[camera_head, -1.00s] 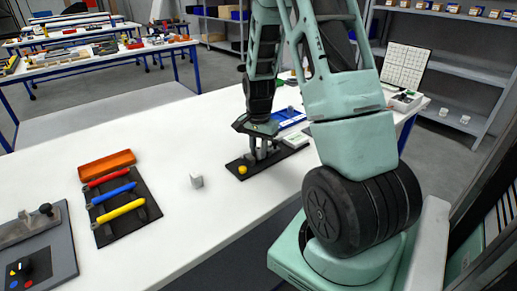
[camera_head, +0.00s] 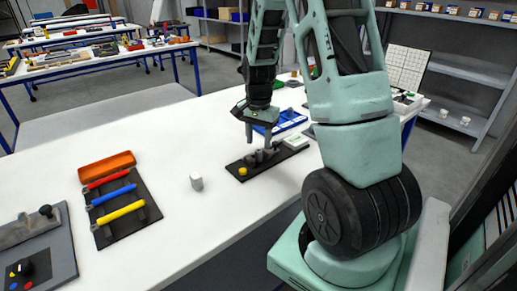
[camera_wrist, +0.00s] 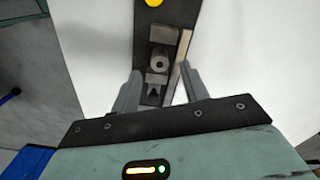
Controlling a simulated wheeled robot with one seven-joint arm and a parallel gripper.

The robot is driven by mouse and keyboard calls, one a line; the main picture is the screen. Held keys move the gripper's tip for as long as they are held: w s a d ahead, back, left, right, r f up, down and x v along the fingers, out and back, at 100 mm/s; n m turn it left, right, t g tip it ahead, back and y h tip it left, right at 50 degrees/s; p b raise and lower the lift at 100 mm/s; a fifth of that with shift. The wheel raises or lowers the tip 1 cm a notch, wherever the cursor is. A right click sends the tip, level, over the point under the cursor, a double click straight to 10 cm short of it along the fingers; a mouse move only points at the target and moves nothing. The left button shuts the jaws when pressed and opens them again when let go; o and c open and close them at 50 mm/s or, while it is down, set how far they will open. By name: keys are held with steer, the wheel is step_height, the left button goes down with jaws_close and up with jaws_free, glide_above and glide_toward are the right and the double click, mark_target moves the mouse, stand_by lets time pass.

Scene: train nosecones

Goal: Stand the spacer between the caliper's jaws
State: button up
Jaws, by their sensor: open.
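The caliper is a dark narrow base (camera_head: 285,154) lying on the white table, with grey blocks and a yellow knob (camera_head: 242,171) at its near end. In the wrist view the spacer (camera_wrist: 160,57), a grey round piece with a central hole, appears upright between a flat grey jaw (camera_wrist: 163,34) and a notched grey jaw (camera_wrist: 157,81). Whether it touches either jaw is unclear. My gripper (camera_head: 258,143) is open and empty just above the caliper. In the wrist view its fingers (camera_wrist: 160,72) stand apart on either side of the base.
A small white block (camera_head: 196,181) stands alone to the left. A dark rack (camera_head: 126,222) with red, blue and yellow handles and an orange tray (camera_head: 106,166) lie farther left. A blue tray (camera_head: 290,121) and white item (camera_head: 297,139) sit close behind the caliper.

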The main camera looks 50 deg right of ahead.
mark_target(258, 150)
step_height(258, 150, up, 8)
steer(key=a+n, duration=1.1)
steer(key=a, duration=1.4)
steer(key=s+a+n, duration=1.3)
steer(key=s+a, duration=0.2)
steer(key=s, duration=0.2)
steer(key=shift+a+y, duration=0.3)
